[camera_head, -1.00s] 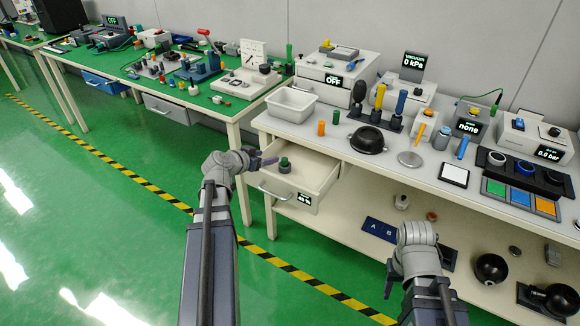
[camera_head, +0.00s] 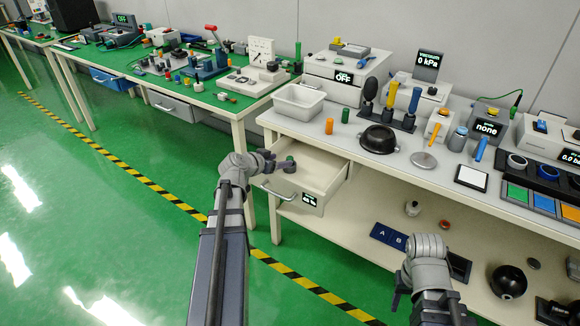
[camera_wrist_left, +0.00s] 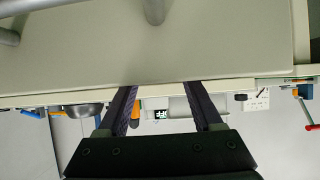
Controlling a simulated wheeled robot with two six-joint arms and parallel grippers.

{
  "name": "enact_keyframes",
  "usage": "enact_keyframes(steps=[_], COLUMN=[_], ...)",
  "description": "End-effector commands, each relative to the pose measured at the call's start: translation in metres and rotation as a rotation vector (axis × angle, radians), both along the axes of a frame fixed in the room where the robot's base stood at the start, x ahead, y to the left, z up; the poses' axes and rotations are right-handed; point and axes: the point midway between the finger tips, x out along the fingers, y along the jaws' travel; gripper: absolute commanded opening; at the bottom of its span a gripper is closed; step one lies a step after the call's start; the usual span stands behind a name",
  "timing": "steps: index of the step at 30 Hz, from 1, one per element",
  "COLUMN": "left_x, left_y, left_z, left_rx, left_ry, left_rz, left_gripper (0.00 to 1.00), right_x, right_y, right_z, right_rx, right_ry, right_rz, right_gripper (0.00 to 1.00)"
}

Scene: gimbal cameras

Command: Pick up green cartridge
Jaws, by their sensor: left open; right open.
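A green cylinder (camera_head: 345,115), which looks like the green cartridge, stands upright on the bench behind the open drawer (camera_head: 328,180), close to an orange cylinder (camera_head: 329,126). A small dark green-topped piece (camera_head: 290,159) sits inside the drawer, partly hidden by my left gripper. My left gripper (camera_head: 279,168) is open at the drawer's left side, apart from the green cylinder. In the left wrist view its open fingers (camera_wrist_left: 165,98) have nothing held between them. My right gripper (camera_head: 402,289) is open and low, in front of the lower shelf.
A white bin (camera_head: 299,101) stands left of the cylinders, a black round pot (camera_head: 378,139) to the right. Tall tools on a black stand (camera_head: 393,121) stand behind the pot. The open drawer sticks out from the bench front. Green floor in front is clear.

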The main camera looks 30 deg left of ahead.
Motion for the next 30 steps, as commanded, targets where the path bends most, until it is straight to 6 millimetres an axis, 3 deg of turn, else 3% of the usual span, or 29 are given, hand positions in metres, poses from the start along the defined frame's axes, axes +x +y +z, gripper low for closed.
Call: enact_keyframes(steps=[5,14,21,30], left_x=[0.007,0.043,0.044,0.044], left_y=[-0.001,-0.004,-0.005,-0.005], left_z=[-0.006,-0.027,-0.026,-0.025], left_rx=[0.000,0.000,0.000,0.000], left_ry=[0.000,0.000,-0.001,0.000], left_rz=[-0.001,-0.001,0.001,0.000], left_gripper=[0.67,0.67,0.67,0.34], right_x=[0.000,0.000,0.000,0.000], right_y=[0.000,0.000,0.000,0.000], right_z=[-0.006,-0.027,-0.026,-0.026], right_rx=[0.000,0.000,0.000,0.000], right_ry=[0.000,0.000,0.000,0.000], right_rz=[0.000,0.000,0.000,0.000], right_gripper=[0.50,0.50,0.50,0.50])
